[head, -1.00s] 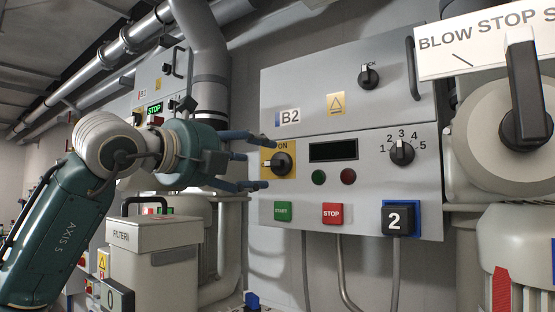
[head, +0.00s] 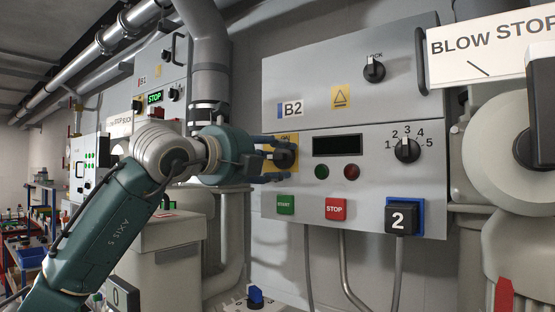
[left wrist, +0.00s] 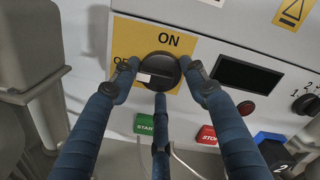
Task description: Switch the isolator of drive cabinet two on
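The isolator of drive cabinet two (head: 286,154) is a dark round knob on a yellow plate, on the B2 panel (head: 379,180). In the left wrist view, the knob (left wrist: 155,69) has its bar lying level, with its white mark pointing left to the partly covered OFF label; ON stands above. My left gripper (head: 284,161) is at the knob. In the left wrist view, its three blue fingers (left wrist: 159,75) stand around the knob's rim, one left, one right, one below. I cannot tell whether they press on it. My right gripper is not in view.
Below the knob are a green START button (head: 286,205) and a red STOP button (head: 336,209). A dark display (head: 338,146) and a numbered selector (head: 407,150) are to the right. A grey filter box (head: 160,240) stands below my left arm.

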